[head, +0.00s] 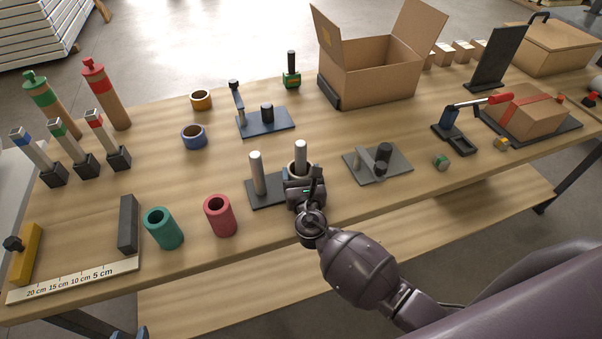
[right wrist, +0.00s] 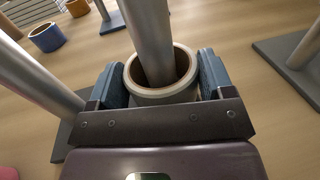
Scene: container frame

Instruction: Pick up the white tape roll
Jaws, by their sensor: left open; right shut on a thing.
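The white tape roll (right wrist: 163,97) is a pale ring with a brown inner wall. In the right wrist view it stands around an upright metal post (right wrist: 149,40), between the two fingers of my right gripper (right wrist: 165,85). The fingers are shut on its outer sides. In the head view the roll (head: 291,167) shows as a small rim around the right post of a dark two-post base, mostly hidden by my right gripper (head: 303,178). I cannot tell whether the roll touches the base. My left gripper is not in view.
A second post (head: 257,173) stands just left of the roll on the dark base (head: 262,194). Orange (head: 201,100) and blue (head: 194,137) rolls lie farther back. Red (head: 220,215) and teal (head: 163,228) tubes stand to the left. A grey fixture (head: 377,165) sits to the right.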

